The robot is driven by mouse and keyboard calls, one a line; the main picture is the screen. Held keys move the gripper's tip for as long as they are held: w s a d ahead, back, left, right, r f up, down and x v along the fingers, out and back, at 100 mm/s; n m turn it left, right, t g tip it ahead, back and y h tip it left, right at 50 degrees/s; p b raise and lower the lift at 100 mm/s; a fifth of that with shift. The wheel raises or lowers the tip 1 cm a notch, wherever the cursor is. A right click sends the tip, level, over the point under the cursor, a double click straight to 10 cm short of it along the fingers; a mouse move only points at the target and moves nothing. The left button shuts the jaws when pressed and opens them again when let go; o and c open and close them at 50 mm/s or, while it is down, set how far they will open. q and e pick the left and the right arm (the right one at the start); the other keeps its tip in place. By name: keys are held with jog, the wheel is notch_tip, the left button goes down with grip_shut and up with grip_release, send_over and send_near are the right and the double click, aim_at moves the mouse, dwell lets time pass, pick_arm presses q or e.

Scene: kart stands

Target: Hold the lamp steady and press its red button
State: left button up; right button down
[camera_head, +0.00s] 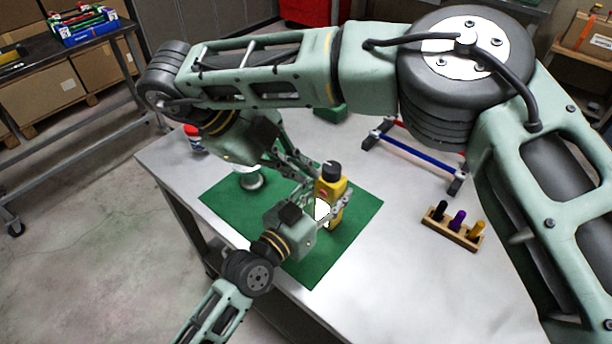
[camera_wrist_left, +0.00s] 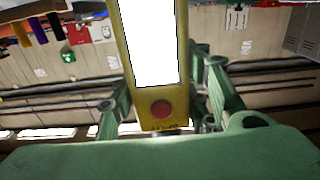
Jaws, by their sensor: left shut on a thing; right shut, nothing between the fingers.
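The yellow lamp (camera_head: 334,189) has a black knob on top and a bright white panel; it is upright over the green mat (camera_head: 352,207). I cannot tell whether its base touches the mat. My left gripper (camera_head: 322,213) is shut on the lamp from the near left, its fingers on either side. In the left wrist view the lamp (camera_wrist_left: 187,60) appears inverted, with its red button (camera_wrist_left: 162,109) unobstructed below the lit panel. My right gripper (camera_head: 306,178) is shut and empty, close to the lamp's far left side; contact is unclear.
A red, white and blue can (camera_head: 194,139) is at the table's left edge. A wooden block (camera_head: 453,230) with coloured pegs and a blue-red rack (camera_head: 420,149) stand right. My right arm crosses above the table.

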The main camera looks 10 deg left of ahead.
pick_arm(q)
jog(key=o, duration=1.6)
jog(key=shift+c, duration=0.2)
jog(key=v, duration=1.2)
